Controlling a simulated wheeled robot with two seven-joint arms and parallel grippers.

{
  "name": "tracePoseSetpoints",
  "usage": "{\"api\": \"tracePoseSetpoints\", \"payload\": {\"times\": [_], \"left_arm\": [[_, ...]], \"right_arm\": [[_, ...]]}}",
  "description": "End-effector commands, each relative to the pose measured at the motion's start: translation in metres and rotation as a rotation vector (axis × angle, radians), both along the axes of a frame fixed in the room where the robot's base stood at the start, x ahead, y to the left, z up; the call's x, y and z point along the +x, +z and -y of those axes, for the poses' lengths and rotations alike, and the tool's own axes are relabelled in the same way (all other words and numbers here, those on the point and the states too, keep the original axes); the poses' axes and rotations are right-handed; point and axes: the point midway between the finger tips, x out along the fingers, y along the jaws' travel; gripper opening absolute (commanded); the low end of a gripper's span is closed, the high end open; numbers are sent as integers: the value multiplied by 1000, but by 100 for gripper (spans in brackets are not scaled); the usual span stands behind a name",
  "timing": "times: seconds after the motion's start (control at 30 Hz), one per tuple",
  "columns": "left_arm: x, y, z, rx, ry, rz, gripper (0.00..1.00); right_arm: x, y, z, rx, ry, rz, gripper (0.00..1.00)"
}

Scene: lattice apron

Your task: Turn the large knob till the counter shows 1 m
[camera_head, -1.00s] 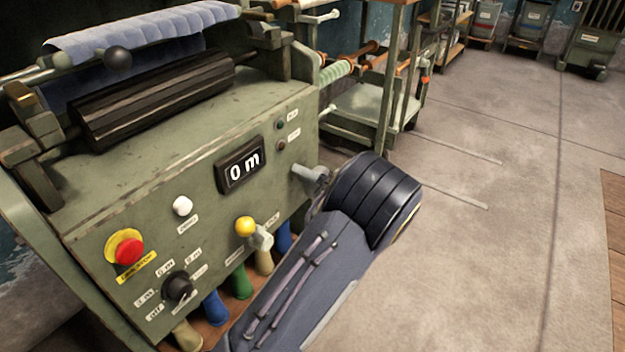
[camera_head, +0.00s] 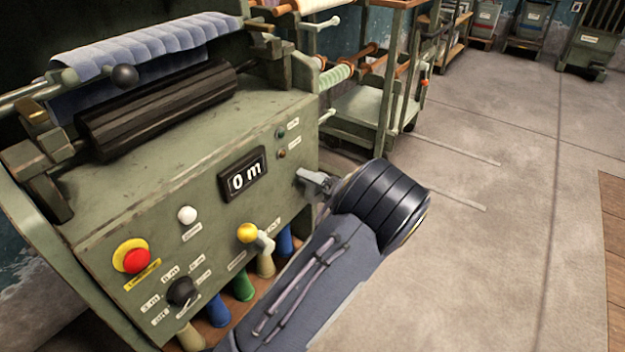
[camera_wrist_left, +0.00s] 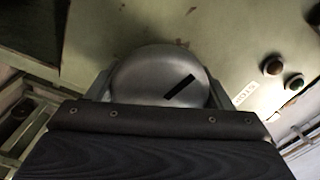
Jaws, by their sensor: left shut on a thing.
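The large knob (camera_wrist_left: 165,75) is a round grey metal knob with a black slanted mark on its face in the left wrist view. My left gripper (camera_wrist_left: 158,92) has a finger on each side of it and is shut on it. In the head view my left gripper (camera_head: 316,183) meets the right part of the machine's front panel, and the knob is mostly hidden there by the gripper. The counter (camera_head: 243,174) on the panel reads 0 m. My right gripper is not in view.
A blue cloth (camera_head: 150,45) lies over the top rollers. Floor to the right is clear.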

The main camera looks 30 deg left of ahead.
Motion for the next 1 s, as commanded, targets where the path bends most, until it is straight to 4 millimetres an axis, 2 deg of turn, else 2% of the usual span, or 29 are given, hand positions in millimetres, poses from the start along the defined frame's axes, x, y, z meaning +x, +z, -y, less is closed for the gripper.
{"api": "tracePoseSetpoints", "payload": {"times": [0.03, 0.5, 1.0], "left_arm": [[0, 4, 1, 4, -1, -45, 51], [0, 3, 1, 38, -1, -491, 51], [0, 0, 1, 69, -1, -898, 51]], "right_arm": [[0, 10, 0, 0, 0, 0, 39], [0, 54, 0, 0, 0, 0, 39], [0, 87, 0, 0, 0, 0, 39]]}}
